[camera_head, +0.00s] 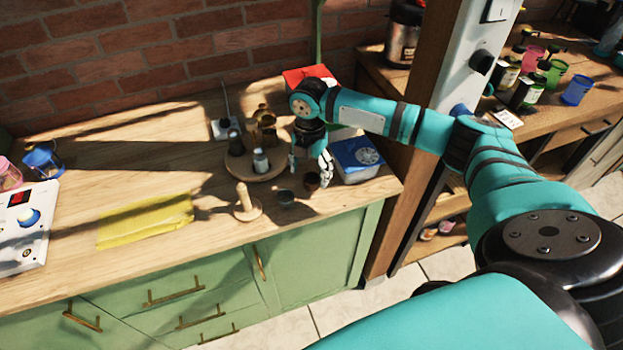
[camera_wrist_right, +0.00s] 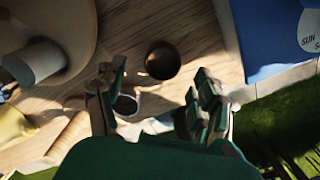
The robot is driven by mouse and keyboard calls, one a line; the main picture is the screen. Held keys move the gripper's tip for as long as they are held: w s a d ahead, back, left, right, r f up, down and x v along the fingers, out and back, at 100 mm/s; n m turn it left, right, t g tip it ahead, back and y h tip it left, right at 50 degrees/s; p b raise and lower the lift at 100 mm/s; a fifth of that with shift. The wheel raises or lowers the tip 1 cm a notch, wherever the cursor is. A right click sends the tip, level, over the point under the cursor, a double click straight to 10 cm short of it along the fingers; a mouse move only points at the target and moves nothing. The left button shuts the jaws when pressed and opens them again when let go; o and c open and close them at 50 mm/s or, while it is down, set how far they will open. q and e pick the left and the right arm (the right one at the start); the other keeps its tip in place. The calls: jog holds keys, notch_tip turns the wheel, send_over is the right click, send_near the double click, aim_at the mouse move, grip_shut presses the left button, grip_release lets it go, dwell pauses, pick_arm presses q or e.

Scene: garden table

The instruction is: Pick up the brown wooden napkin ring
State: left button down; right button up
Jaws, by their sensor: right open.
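The brown napkin ring (camera_head: 312,182) stands on the wooden counter near its front edge, just below my right gripper (camera_head: 311,168). In the right wrist view it is a dark brown round ring (camera_wrist_right: 162,61) seen from above, ahead of my open fingers (camera_wrist_right: 157,90). The fingers are apart with nothing between them, and I see no contact with the ring. A grey ring (camera_head: 286,198) stands to the left and slightly nearer the edge; it shows partly behind a finger in the right wrist view (camera_wrist_right: 125,105). My left gripper is not in view.
A round wooden tray (camera_head: 272,172) with shakers is behind. A blue box (camera_head: 356,160) stands close on the right. The counter edge is near in front.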

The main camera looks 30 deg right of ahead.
aim_at(311, 178)
jog(key=shift+d+f, duration=0.15)
jog(key=shift+f, duration=1.4)
jog(key=shift+c, duration=0.4)
jog(key=c, duration=0.8)
jog(key=shift+r, duration=0.15)
